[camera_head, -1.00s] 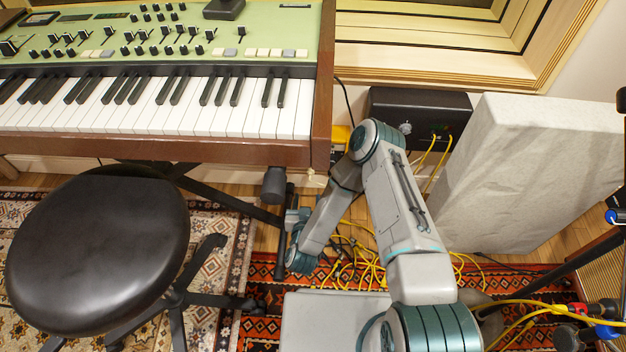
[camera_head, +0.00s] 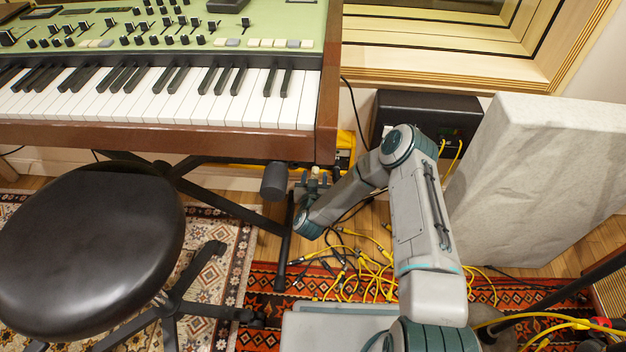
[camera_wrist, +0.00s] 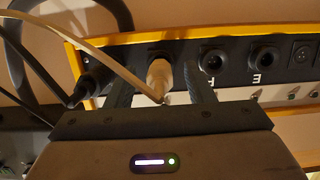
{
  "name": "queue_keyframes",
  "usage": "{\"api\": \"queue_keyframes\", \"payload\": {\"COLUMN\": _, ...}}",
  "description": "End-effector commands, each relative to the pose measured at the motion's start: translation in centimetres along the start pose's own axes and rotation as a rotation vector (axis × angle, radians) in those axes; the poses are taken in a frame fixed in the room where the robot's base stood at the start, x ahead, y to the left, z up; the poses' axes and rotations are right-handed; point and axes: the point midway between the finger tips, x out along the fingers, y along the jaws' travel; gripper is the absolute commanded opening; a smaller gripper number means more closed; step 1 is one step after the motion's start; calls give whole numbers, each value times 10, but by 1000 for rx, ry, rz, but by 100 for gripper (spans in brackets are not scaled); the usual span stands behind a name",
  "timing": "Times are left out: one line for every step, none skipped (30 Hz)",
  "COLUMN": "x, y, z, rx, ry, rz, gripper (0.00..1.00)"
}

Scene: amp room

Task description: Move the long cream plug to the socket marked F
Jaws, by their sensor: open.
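The long cream plug (camera_wrist: 158,73) sits in a socket of a dark panel in the wrist view. Its cream cable (camera_wrist: 110,55) runs off to the upper left. The socket marked F (camera_wrist: 213,61) is just to its right and looks empty. My gripper (camera_wrist: 161,88) is open, with one dark finger on each side of the cream plug. I cannot tell if the fingers touch it. In the head view my gripper (camera_head: 314,184) is under the keyboard's right end, by the wall, and a small cream piece shows there.
The panel has a yellow edge (camera_wrist: 220,28). A socket marked E (camera_wrist: 264,58) is farther right, and a black plug (camera_wrist: 92,82) is left of the cream one. The keyboard (camera_head: 170,139) overhangs, with a stool (camera_head: 90,240) nearby. Yellow cables (camera_head: 360,270) litter the floor.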

Motion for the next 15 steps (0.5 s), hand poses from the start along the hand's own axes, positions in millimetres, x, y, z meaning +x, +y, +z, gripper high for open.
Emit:
{"api": "queue_keyframes", "payload": {"x": 1, "y": 0, "z": 0, "rx": 0, "ry": 1, "rz": 0, "gripper": 48}}
{"api": "queue_keyframes", "payload": {"x": 2, "y": 0, "z": 0, "rx": 0, "ry": 1, "rz": 0, "gripper": 48}}
{"api": "queue_keyframes", "payload": {"x": 2, "y": 0, "z": 0, "rx": 0, "ry": 1, "rz": 0, "gripper": 48}}
{"api": "queue_keyframes", "payload": {"x": 2, "y": 0, "z": -1, "rx": 0, "ry": 1, "rz": 0, "gripper": 48}}
{"api": "queue_keyframes", "payload": {"x": 2, "y": 0, "z": -1, "rx": 0, "ry": 1, "rz": 0, "gripper": 48}}
{"api": "queue_keyframes", "payload": {"x": 2, "y": 0, "z": -1, "rx": 0, "ry": 1, "rz": 0, "gripper": 48}}
{"api": "queue_keyframes", "payload": {"x": 1, "y": 0, "z": -1, "rx": 0, "ry": 1, "rz": 0, "gripper": 48}}
{"api": "queue_keyframes", "payload": {"x": 1, "y": 0, "z": -1, "rx": 0, "ry": 1, "rz": 0, "gripper": 48}}
{"api": "queue_keyframes", "payload": {"x": 1, "y": 0, "z": -1, "rx": 0, "ry": 1, "rz": 1, "gripper": 37}}
{"api": "queue_keyframes", "payload": {"x": 1, "y": 0, "z": -1, "rx": 0, "ry": 1, "rz": 1, "gripper": 29}}
{"api": "queue_keyframes", "payload": {"x": 1, "y": 0, "z": -1, "rx": 0, "ry": 1, "rz": 1, "gripper": 20}}
{"api": "queue_keyframes", "payload": {"x": 1, "y": 0, "z": -1, "rx": 0, "ry": 1, "rz": 1, "gripper": 9}}
{"api": "queue_keyframes", "payload": {"x": 1, "y": 0, "z": -1, "rx": 0, "ry": 1, "rz": 1, "gripper": 1}}
{"api": "queue_keyframes", "payload": {"x": 1, "y": 0, "z": -1, "rx": 0, "ry": 1, "rz": 1, "gripper": 0}}
{"api": "queue_keyframes", "payload": {"x": 1, "y": 0, "z": 0, "rx": 0, "ry": 1, "rz": 1, "gripper": 0}}
